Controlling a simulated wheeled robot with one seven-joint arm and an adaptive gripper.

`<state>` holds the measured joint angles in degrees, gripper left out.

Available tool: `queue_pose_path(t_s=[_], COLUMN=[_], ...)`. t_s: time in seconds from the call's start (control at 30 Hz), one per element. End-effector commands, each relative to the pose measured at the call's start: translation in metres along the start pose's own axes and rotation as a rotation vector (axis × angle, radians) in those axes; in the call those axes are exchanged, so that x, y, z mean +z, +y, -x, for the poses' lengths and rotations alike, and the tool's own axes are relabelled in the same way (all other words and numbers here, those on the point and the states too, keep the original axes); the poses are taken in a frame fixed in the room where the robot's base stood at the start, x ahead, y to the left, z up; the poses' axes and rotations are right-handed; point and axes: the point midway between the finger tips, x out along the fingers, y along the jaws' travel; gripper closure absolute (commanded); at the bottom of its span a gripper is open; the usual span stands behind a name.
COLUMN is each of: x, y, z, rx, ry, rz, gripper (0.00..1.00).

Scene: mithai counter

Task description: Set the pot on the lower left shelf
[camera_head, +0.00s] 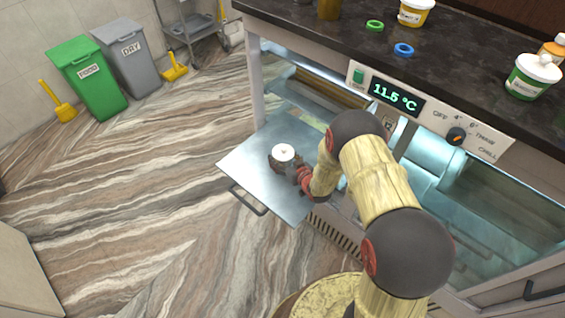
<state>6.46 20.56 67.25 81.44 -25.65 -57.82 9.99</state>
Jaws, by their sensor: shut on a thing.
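A small pot (285,153), brown with a white top, shows left of centre in the head view, in front of the open left side of the chilled counter. My gripper (292,171) is at its right side and shut on it; the fingers are small and partly hidden by the wrist. The pot looks upright, above the lowered metal door (245,165); I cannot tell how high above. The left compartment (306,100) is open, with a glass-like shelf partly in view. My arm hides much of the lower left shelf.
A dark countertop (465,60) holds a white-and-green tub (532,77), a yellow tub (414,12), a green ring (375,25) and a blue ring (403,49). The control panel reads 11.5 °C (397,97). Green (87,75) and grey (127,58) bins stand back left. Floor on the left is clear.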

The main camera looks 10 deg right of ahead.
Motion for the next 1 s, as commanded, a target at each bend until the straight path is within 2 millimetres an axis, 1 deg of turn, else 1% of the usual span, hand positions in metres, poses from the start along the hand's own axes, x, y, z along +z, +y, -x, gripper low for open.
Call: queue_pose_path(t_s=[0.03,0.1,0.33,0.47,0.5,0.8,1.0], x=[0.0112,0.0156,0.0135,0.0170,0.0171,0.0162,0.0162], y=[0.0010,0.0013,0.0012,0.0015,0.0014,0.0014,0.0014], z=[-0.0044,-0.0061,-0.0053,-0.0067,-0.0065,-0.0062,-0.0062], rx=[0.000,0.000,0.000,0.000,0.000,0.000,0.000], ry=[0.000,0.000,0.000,0.000,0.000,0.000,0.000], rz=[0.000,0.000,0.000,0.000,0.000,0.000,0.000], gripper=[0.68,0.68,0.68,0.68,0.37,0.20,0.19])
